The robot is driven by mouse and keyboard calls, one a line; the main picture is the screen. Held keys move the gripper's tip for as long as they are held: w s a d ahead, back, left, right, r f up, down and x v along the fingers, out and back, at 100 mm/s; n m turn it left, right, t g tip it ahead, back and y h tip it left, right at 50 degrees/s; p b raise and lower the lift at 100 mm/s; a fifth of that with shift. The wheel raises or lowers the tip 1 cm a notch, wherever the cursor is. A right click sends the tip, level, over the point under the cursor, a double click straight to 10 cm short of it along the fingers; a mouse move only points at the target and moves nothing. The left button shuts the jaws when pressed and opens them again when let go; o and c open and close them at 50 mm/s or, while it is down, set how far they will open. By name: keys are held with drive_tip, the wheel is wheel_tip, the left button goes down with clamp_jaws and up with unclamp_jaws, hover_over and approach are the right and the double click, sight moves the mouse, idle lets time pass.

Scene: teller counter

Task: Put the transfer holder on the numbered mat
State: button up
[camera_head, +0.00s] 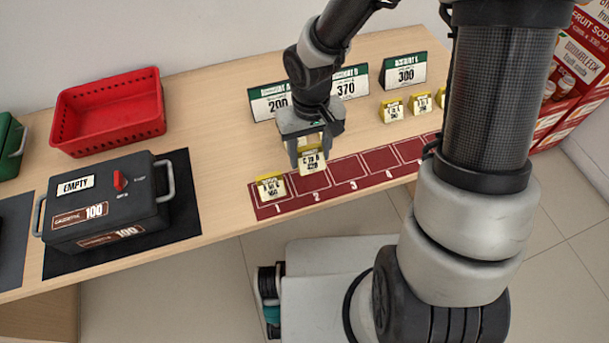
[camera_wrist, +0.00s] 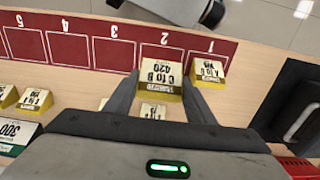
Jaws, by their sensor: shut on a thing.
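My gripper (camera_head: 311,146) is shut on a yellow transfer holder (camera_head: 312,160) with a white label reading "C to B 420". In the wrist view the held holder (camera_wrist: 161,75) sits between the two fingers (camera_wrist: 160,85), over the space marked 2. Whether it touches the mat I cannot tell. The dark red numbered mat (camera_head: 347,168) lies along the counter's front edge; it also shows in the wrist view (camera_wrist: 115,54). Another yellow holder (camera_head: 271,188), labelled "A to C", stands on space 1, beside the held one (camera_wrist: 208,72). The visible spaces from 3 onward are bare.
Several yellow holders (camera_head: 391,110) stand at the back right. Upright account signs (camera_head: 405,73) line the back, partly hidden by my arm. A black cash box (camera_head: 105,200) on a dark mat and a red basket (camera_head: 108,110) are on the left. Bare counter lies between.

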sight(310, 152)
drive_tip(key=shift+f+b, duration=0.8)
drive_tip(key=shift+f, duration=2.55)
drive_tip(key=shift+f, duration=0.1)
drive_tip(key=shift+f+b, duration=0.15)
drive_tip(key=shift+b, duration=0.15)
drive_tip(key=o, duration=1)
drive_tip(key=shift+o, duration=0.2)
drive_tip(key=shift+r, duration=0.2)
wheel_tip(310, 152, up, 12)
drive_tip(key=p, duration=0.4)
drive_tip(key=shift+r, duration=0.1)
